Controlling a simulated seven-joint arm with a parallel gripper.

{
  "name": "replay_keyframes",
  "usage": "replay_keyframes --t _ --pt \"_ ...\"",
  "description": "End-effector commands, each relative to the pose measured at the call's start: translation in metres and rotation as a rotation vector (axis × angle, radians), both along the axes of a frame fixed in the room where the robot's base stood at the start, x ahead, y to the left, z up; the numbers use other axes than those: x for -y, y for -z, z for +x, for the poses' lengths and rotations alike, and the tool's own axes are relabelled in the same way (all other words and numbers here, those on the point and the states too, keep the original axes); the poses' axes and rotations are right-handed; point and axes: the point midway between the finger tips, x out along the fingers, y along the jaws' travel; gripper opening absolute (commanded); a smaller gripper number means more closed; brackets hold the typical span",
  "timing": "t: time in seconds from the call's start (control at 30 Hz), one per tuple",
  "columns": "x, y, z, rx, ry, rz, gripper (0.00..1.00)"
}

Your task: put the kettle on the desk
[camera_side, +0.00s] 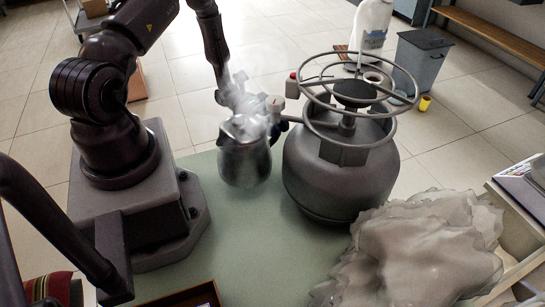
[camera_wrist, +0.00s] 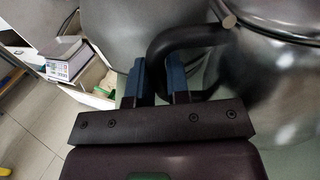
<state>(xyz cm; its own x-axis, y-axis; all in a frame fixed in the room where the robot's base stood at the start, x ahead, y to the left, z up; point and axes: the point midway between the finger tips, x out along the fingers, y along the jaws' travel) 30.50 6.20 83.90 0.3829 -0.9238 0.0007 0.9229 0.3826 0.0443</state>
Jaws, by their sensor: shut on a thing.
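The kettle (camera_side: 244,163) is a shiny metal pot with a black handle, upright at the far edge of the green desk top (camera_side: 262,245) in the side view. Steam around it blurs its top. I cannot tell whether its base touches the desk. In the wrist view the kettle's round metal body (camera_wrist: 268,80) fills the right side, and its curved black handle (camera_wrist: 190,37) runs down to my gripper (camera_wrist: 162,85). The blue-lined fingers are shut on the handle. In the side view my gripper is mostly hidden by steam and the kettle.
A grey gas bottle (camera_side: 335,180) with a ring burner stands close right of the kettle. A crumpled grey sheet (camera_side: 425,250) covers the front right. A grey bin (camera_side: 420,62) and a yellow cup (camera_side: 424,103) are on the tiled floor behind. The middle front of the desk is clear.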

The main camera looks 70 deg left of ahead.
Motion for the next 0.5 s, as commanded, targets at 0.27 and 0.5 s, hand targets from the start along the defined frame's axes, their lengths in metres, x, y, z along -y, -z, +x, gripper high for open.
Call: replay_keyframes --t 0.27,0.5 --pt "0.001 0.033 0.0 -0.002 0.002 -0.004 0.0" --pt "0.0 0.038 0.0 0.001 0.002 -0.002 0.0"
